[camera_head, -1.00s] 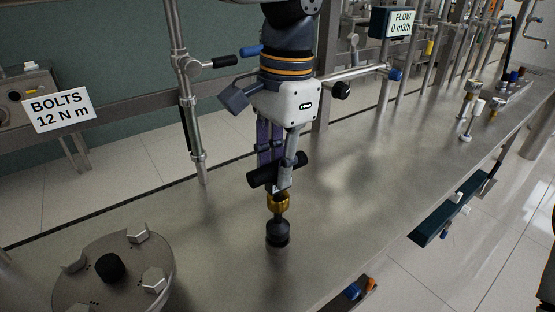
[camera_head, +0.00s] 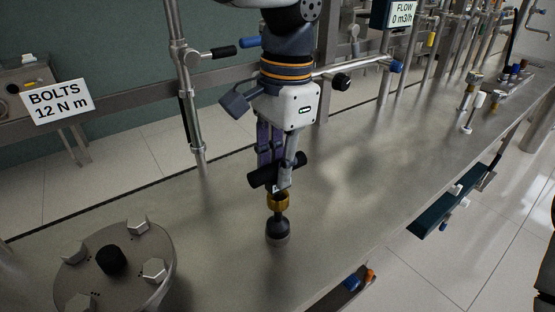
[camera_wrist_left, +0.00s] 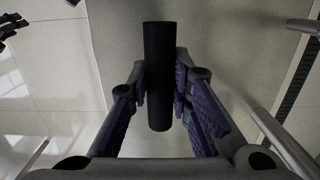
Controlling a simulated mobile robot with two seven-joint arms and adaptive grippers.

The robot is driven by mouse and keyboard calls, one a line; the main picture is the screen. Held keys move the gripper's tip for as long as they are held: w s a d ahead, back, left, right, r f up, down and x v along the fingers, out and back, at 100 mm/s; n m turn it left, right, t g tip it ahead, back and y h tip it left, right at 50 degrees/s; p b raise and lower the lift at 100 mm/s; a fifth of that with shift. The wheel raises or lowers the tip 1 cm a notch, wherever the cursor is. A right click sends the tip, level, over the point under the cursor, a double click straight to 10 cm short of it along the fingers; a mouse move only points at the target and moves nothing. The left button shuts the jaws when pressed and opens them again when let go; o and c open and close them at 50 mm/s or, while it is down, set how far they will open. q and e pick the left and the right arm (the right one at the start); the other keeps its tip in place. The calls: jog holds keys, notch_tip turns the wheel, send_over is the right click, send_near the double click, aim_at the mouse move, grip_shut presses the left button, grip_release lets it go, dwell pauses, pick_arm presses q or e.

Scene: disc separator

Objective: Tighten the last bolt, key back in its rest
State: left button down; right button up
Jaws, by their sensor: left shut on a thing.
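My left gripper (camera_head: 277,172) is shut on the black crossbar handle of the key (camera_head: 289,168), held upright above the bench. The handle also shows between the purple finger pads in the left wrist view (camera_wrist_left: 160,75). Below it are the key's gold collar (camera_head: 278,201) and dark socket end (camera_head: 278,228). The socket end is at a small grey round seat (camera_head: 278,240) on the bench, which looks like the rest; how deep it sits cannot be told. A round steel cover (camera_head: 120,285) at lower left carries several hex bolts (camera_head: 154,269) around a black knob (camera_head: 112,261). My right gripper is not seen.
The steel bench (camera_head: 225,230) is clear around the key. A vertical pipe post (camera_head: 188,100) with a black handle stands behind on the left. A sign (camera_head: 57,101) reads "BOLTS 12 N m". Small fittings (camera_head: 472,90) stand at the far right.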

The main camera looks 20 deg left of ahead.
pick_arm(q)
jog(key=shift+f, duration=0.1)
dwell(0.3)
jog(key=shift+f, duration=0.6)
jog(key=c, duration=1.4)
grip_release()
jog(key=shift+f, duration=0.1)
